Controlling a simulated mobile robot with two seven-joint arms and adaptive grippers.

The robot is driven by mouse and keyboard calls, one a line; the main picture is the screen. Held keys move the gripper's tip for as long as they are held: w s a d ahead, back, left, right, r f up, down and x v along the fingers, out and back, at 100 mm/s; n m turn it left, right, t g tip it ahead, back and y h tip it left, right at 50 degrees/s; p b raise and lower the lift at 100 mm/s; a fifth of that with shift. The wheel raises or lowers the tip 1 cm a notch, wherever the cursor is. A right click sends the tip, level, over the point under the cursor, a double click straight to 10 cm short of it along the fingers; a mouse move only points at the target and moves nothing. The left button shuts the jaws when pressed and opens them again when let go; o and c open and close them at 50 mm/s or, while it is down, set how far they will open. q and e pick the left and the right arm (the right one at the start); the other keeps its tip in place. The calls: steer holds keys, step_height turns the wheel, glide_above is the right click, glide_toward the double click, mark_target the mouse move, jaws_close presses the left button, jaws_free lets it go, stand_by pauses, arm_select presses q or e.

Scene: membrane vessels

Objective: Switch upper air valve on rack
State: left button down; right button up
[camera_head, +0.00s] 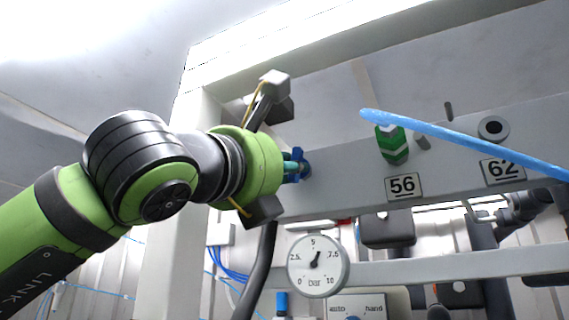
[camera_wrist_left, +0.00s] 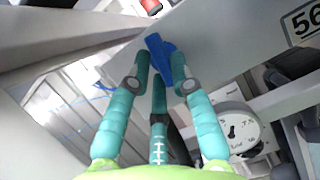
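A blue valve handle (camera_head: 299,160) sits on the front of the grey rack beam (camera_head: 345,172), left of the label 56. It also shows in the left wrist view (camera_wrist_left: 157,44). My left gripper (camera_head: 291,166) is right at this handle, with its teal fingers pointing at the beam. In the left wrist view the gripper (camera_wrist_left: 160,66) has its fingertips apart, with the blue handle between and just beyond them. I cannot tell whether any finger touches it. The handle's lower part is partly hidden by the fingers. My right gripper is not in view.
A green fitting (camera_head: 392,147) with a blue hose (camera_head: 450,135) is to the right, above the label 56 (camera_head: 403,186). A round pressure gauge (camera_head: 317,265) hangs below the beam. A black hose (camera_head: 262,265) runs down beneath my wrist.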

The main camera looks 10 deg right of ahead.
arm_select(q)
steer(key=shift+a+r, duration=0.1)
steer(key=shift+r, duration=0.1)
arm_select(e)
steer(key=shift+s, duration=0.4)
arm_select(q)
steer(key=m+g+p, duration=0.1)
steer(key=m, duration=0.1)
steer(key=m+g+h, duration=0.1)
steer(key=m, duration=0.2)
steer(key=m+g+h+p, duration=0.1)
steer(key=m, duration=0.2)
steer(key=shift+a+r+p, duration=0.2)
steer(key=shift+r+p, duration=0.15)
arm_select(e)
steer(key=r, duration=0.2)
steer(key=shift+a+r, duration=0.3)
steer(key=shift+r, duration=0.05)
arm_select(q)
steer(key=c, duration=1.1)
jaws_free()
steer(key=shift+w+d, duration=0.1)
steer(key=shift+f+v, duration=0.1)
steer(key=shift+v, duration=2.85)
steer(key=shift+f+v, duration=0.15)
steer(key=shift+v, duration=2.75)
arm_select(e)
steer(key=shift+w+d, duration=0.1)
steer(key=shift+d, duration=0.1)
